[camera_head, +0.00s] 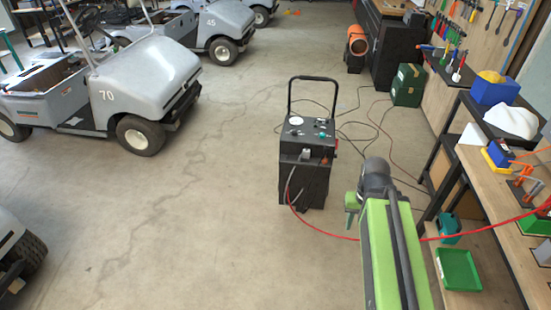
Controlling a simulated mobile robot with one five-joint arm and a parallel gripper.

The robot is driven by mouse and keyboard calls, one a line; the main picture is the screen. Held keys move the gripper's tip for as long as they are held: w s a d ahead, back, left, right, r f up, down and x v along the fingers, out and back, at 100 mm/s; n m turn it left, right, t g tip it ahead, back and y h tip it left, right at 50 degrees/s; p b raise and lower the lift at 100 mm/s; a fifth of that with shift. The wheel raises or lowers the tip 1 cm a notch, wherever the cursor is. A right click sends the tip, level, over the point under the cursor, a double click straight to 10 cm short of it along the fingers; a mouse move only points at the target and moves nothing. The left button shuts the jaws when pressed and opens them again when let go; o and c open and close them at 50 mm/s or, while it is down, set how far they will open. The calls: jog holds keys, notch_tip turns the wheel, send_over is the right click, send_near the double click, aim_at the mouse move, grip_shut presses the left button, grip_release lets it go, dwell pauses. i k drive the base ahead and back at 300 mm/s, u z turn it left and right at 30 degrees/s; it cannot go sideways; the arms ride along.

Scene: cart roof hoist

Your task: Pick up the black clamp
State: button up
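A black wheeled charger (307,165) with a tall handle, a dial and knobs stands upright on the floor in the middle of the view. A small dark grey piece (305,154) sits on its upper front and may be the black clamp, but it is too small to tell. A small orange-red piece (328,159) is to its right. My green arm reaches up from the bottom right. My gripper (351,207) shows as small green parts just right of the charger, apart from the grey piece. Its fingertips are partly hidden, so its opening is unclear.
A red cable (330,234) runs from the charger past my arm to the right. Dark cables (385,130) lie behind it. Grey carts (150,80) stand at the left. The floor (210,220) left of the charger is clear.

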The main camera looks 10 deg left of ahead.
aim_at(325, 157)
jog(key=u, duration=0.25)
jog(key=k, duration=1.15)
jog(key=z, duration=0.45)
jog(key=i, duration=1.85)
jog(key=u, duration=0.6)
jog(key=i, duration=1.4)
jog(key=u, duration=0.95)
